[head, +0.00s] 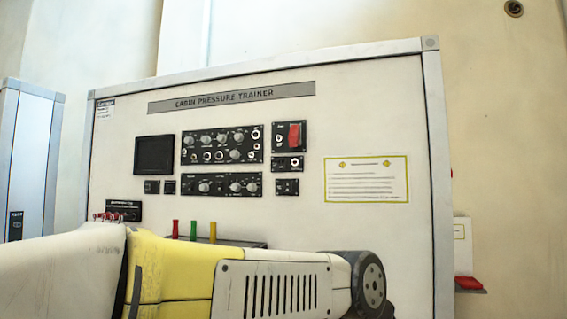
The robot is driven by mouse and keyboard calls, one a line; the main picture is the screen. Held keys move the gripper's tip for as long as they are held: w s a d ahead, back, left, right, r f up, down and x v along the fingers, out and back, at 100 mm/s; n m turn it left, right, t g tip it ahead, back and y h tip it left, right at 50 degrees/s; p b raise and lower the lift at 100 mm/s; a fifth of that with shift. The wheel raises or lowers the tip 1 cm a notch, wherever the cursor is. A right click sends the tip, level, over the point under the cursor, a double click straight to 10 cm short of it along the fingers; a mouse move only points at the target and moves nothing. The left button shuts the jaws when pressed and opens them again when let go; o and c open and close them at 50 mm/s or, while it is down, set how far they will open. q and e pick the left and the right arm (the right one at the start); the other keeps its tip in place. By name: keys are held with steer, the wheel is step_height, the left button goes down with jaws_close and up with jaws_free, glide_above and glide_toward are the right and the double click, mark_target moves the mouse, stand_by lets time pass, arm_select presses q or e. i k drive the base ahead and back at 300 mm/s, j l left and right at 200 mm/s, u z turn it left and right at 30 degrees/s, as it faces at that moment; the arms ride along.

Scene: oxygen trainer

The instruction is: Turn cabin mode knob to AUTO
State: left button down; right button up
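The cabin pressure trainer panel (350,120) stands upright in front of me in the head view. Its upper black knob module (222,145) and lower black knob module (222,185) each carry grey round knobs. The labels are too small to read, so I cannot tell which knob is cabin mode or where it points. My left arm comes in from the left and crosses the bottom of the view below the modules. Neither of my grippers shows in the view.
A dark screen (154,155) is left of the modules. A red guarded switch (295,135) is to their right. A small shelf (240,242) with red, green and yellow upright pieces sits behind my arm. A yellow-bordered placard (366,180) is at right.

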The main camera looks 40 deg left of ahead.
mark_target(239, 137)
steer(key=u, duration=1.95)
steer(key=i+l+u, duration=0.1)
steer(key=u, duration=0.3)
steer(key=l+u, duration=0.2)
steer(key=u, duration=0.15)
steer(key=i+j, duration=0.15)
steer(key=j, duration=0.25)
steer(key=i+j+u, duration=0.15)
steer(key=i+j, duration=0.6)
steer(key=k+l, duration=0.2)
steer(key=l, duration=0.15)
steer(key=k+l+z, duration=0.1)
steer(key=k+l, duration=0.3)
steer(key=l, duration=0.25)
